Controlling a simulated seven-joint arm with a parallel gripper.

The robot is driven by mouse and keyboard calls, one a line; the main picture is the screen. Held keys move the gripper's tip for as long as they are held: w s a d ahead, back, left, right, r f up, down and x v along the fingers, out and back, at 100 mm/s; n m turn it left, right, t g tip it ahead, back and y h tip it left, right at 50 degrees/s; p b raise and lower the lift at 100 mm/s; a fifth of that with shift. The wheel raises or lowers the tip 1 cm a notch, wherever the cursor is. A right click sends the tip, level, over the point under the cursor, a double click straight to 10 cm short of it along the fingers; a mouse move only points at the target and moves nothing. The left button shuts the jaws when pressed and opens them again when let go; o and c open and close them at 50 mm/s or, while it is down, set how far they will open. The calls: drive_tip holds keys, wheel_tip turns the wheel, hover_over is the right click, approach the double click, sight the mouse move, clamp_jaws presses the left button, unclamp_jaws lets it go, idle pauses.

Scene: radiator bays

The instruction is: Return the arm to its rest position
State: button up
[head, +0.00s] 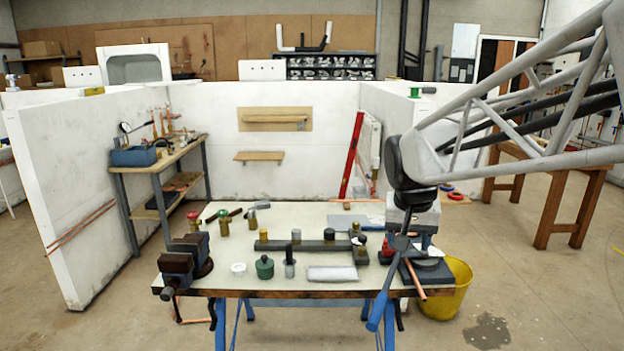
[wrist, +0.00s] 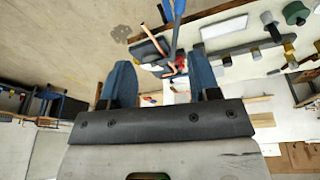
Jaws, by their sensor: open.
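My gripper (head: 408,238) hangs from the arm at the right end of the workbench (head: 225,285), above or just behind a dark tool with a blue handle (head: 378,308). In the wrist view my gripper (wrist: 161,62) has its two blue fingers wide apart with nothing held between them. The blue-handled tool (wrist: 175,12) and a copper pipe (wrist: 154,34) show beyond the fingertips. In the head view the gripper's lower part is partly hidden by the tool, so I cannot tell the exact gap between them.
A vise (head: 180,262) stands at the bench's left front. A yellow bucket (head: 450,292) stands on the floor at the right. A red level (head: 352,155) leans against the back wall. Floor at the right is partly clear.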

drive_tip(key=s+f+n, duration=0.1)
drive_tip(key=s+f, duration=0.2)
drive_tip(key=s, duration=0.8)
drive_tip(key=s+f+n, duration=0.1)
drive_tip(key=s+f, duration=0.3)
drive_tip(key=s, duration=0.8)
drive_tip(key=shift+s+a+n+y, duration=0.25)
drive_tip(key=shift+s+n+y, duration=0.05)
drive_tip(key=shift+y, duration=0.1)
idle(0.7)
